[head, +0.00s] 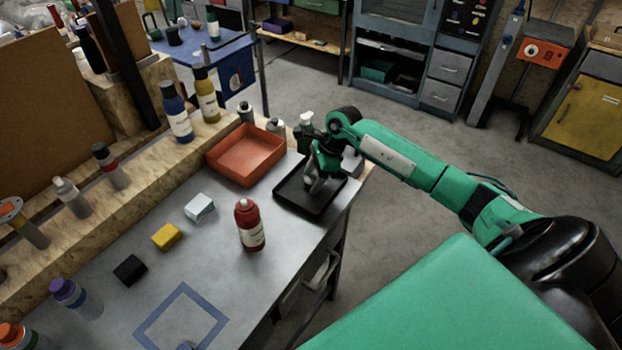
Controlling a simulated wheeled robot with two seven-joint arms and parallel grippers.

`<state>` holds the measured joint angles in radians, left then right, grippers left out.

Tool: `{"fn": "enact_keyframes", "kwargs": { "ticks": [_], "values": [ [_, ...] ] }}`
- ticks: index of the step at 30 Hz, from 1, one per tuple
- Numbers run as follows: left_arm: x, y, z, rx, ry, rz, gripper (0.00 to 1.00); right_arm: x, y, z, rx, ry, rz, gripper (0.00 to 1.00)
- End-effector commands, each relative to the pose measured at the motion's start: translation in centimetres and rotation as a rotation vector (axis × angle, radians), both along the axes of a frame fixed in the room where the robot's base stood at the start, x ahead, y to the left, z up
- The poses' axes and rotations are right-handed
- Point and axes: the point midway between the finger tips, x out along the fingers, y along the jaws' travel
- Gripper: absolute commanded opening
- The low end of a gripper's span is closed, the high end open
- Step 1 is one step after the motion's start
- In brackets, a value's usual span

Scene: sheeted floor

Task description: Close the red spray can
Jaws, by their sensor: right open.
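The red spray can (250,226) stands upright on the grey worktop, with a pale label low on its side. Its top is narrow, and I cannot tell whether a cap is on it. My right arm reaches in from the right. My right gripper (316,184) is open and points down over the black tray (296,205), to the right of the can and apart from it. The gripper hides part of the tray, so I cannot make out what lies under its fingers. My left gripper is not in view.
An orange-red bin (245,155) stands behind the can. White (199,207), yellow (166,236) and black (130,269) blocks lie to its left. Several bottles line the wooden ledge (135,195).

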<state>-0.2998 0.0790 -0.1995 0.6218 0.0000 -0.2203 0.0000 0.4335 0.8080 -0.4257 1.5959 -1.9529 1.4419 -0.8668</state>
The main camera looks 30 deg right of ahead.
Motion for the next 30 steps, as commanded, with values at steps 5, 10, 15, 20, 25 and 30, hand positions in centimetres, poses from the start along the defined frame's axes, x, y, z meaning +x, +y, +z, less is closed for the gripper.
{"fn": "enact_keyframes", "kwargs": {
  "ticks": [5, 10, 15, 20, 25, 30],
  "values": [
    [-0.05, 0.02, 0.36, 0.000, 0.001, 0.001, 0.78, 0.13, 0.38, -1.05, 0.000, 0.002, -0.001, 0.60],
    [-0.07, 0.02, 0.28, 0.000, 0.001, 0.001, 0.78, 0.13, 0.38, -1.09, -0.001, 0.000, 0.000, 0.60],
    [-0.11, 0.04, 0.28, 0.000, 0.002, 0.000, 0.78, 0.13, 0.38, -1.07, -0.001, 0.000, 0.000, 0.55],
    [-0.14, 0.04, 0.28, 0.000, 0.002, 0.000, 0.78, 0.13, 0.39, -1.06, 0.000, 0.000, 0.000, 0.23],
    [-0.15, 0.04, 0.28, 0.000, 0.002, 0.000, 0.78, 0.13, 0.38, -1.05, 0.000, 0.000, 0.000, 0.13],
    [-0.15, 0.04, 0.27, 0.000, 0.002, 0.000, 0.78, 0.14, 0.39, -1.04, 0.000, 0.000, 0.000, 0.13]
  ]
}}
